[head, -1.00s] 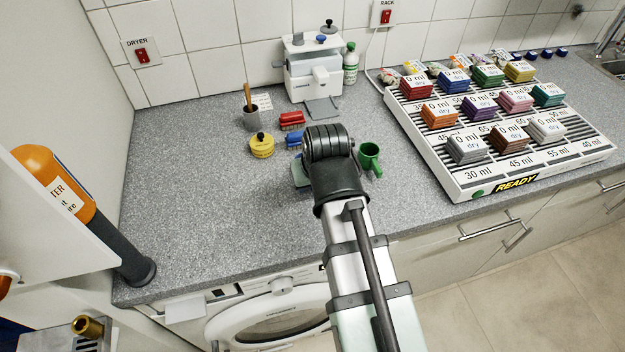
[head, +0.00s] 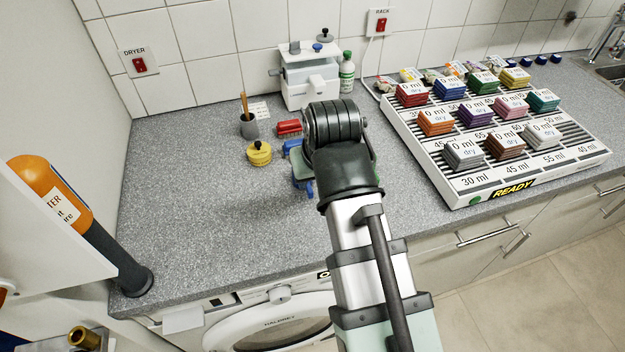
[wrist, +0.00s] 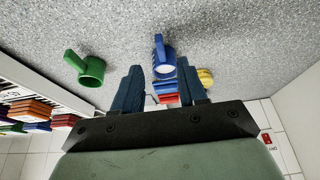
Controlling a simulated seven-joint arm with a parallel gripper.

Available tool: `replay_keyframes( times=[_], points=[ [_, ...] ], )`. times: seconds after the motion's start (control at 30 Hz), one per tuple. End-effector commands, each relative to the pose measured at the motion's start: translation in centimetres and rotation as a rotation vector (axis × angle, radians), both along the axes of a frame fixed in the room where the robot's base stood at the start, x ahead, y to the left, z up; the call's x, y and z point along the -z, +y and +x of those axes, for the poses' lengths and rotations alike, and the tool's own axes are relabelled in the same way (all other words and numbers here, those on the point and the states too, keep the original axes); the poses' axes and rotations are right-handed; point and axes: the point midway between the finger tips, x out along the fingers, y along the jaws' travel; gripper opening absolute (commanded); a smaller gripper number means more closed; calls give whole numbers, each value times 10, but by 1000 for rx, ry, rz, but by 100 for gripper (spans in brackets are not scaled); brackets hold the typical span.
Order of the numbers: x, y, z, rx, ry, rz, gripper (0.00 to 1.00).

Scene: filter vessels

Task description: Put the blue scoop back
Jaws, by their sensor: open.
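The blue scoop (wrist: 162,58) stands on the grey worktop in the wrist view, its handle pointing up in the picture. Its round top looks white; I cannot tell whether that is contents. My gripper (wrist: 160,78) is open and empty. The scoop and fingers look apart, but I cannot judge the distance. In the head view my arm hides most of the gripper and the scoop area.
A green scoop (wrist: 92,72) stands left of the fingers in the wrist view. A white machine (head: 310,78) is behind; a rack (head: 455,190) with coloured stacks is right. The left worktop is clear.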

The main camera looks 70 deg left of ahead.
Motion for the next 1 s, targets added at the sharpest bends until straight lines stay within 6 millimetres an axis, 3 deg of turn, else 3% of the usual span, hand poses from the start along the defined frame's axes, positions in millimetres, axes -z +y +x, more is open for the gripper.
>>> replay_keyframes(
  times=[0.33,1.0],
  points=[
    [-26,-11,0,0,0,-1,42],
    [-28,-12,0,0,0,-1,42]
  ],
)
